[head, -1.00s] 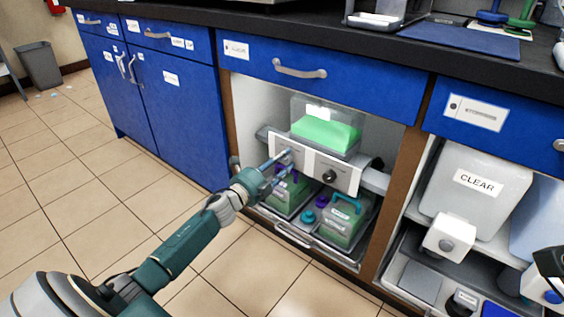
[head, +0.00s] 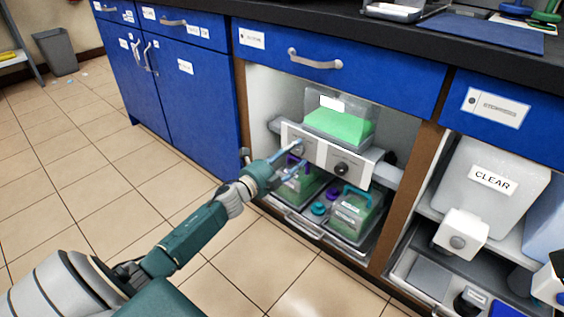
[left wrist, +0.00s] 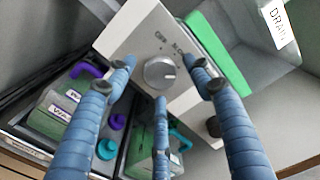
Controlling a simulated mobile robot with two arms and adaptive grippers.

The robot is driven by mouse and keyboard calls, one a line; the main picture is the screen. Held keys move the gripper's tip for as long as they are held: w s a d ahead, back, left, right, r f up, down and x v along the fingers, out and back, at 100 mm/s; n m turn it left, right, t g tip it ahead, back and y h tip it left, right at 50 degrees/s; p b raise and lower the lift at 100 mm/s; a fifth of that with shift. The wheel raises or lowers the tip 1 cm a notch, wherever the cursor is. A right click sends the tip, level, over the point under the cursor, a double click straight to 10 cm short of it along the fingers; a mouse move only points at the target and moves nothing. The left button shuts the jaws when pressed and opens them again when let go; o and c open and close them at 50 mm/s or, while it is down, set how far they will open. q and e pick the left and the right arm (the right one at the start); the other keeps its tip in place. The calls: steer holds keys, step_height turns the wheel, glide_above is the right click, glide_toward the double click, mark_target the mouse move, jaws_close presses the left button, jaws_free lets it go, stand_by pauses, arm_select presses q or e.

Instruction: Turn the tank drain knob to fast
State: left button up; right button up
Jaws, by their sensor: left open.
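The green-filled clear tank (head: 338,122) sits on a shelf above a pale control panel (head: 318,153) with two knobs. Its label starting "DRA" shows in the left wrist view. My left gripper (head: 297,160) is open at the panel's left knob (head: 298,149). In the left wrist view this round grey knob (left wrist: 160,73) lies between my three spread blue fingers, with print reading about "OFF" and "SLOW" above it. I cannot tell whether any finger touches it. The right knob (head: 341,168) is dark and stands clear of the fingers.
Below the panel, a pull-out tray (head: 293,222) holds green-filled containers with purple and teal handles (head: 356,194). A blue drawer (head: 340,66) overhangs the opening, and a brown post (head: 410,200) bounds it on the right. A CLEAR tank (head: 490,200) stands beyond. The floor in front is open.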

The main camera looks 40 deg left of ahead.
arm_select(q)
steer(key=s, duration=1.1)
steer(key=shift+a, duration=0.35)
